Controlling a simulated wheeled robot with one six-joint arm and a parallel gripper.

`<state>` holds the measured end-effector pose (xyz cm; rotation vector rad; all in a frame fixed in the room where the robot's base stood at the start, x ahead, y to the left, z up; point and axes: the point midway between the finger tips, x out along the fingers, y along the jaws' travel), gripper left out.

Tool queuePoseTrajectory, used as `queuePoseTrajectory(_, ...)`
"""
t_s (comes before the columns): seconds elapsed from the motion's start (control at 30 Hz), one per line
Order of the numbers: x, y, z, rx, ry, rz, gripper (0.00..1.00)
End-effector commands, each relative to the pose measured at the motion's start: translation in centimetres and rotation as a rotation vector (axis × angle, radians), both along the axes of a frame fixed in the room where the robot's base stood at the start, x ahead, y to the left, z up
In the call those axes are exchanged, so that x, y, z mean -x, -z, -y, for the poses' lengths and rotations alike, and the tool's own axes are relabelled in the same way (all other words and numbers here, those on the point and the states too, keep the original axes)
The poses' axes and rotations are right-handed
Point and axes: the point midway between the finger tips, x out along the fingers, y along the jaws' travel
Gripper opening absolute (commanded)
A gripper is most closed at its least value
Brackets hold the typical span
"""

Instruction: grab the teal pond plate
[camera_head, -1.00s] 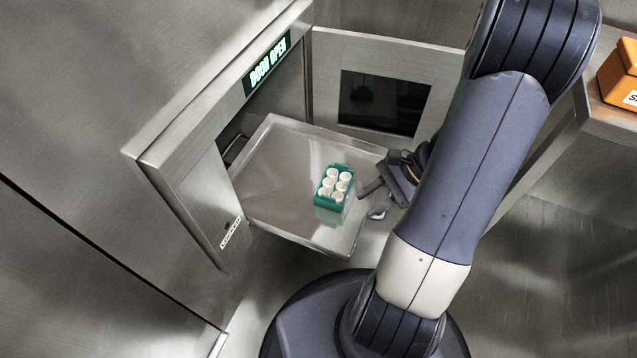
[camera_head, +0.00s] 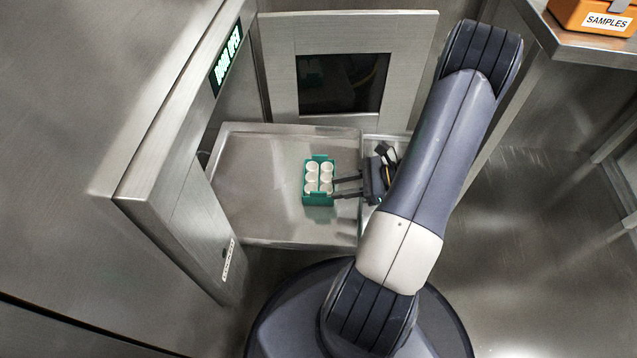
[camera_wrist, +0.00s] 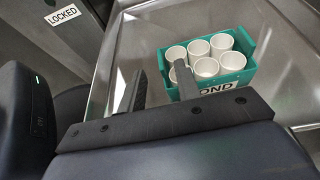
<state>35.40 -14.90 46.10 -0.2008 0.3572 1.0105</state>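The teal pond plate (camera_head: 319,199) is a small teal rack holding several white round vials. It sits on a metal tray (camera_head: 262,217) that extends from an open door. It also shows in the wrist view (camera_wrist: 238,75), where part of its label reads "OND". My gripper (camera_head: 337,187) is to the right of the rack, its fingers pointing left with the tips close to the rack's right side. In the wrist view the two fingers (camera_wrist: 160,85) are apart with nothing between them. One fingertip overlaps the rack's near left corner in that view; I cannot tell whether it touches.
A display on the door frame (camera_head: 226,58) reads "DOOR OPEN". The open door (camera_head: 280,62) with a dark window stands behind the tray. An orange samples box (camera_head: 592,14) is on a metal counter (camera_head: 590,50) at the upper right. The tray left of the rack is clear.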

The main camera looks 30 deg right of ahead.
Motion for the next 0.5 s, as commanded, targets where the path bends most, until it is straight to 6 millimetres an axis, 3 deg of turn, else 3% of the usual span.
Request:
queuePoseTrajectory(0.23,-1.3,1.9,-2.4,0.0,-0.005,-0.001,0.32)
queuePoseTrajectory(0.5,-2.4,2.3,-4.0,0.001,-0.002,0.0,0.32)
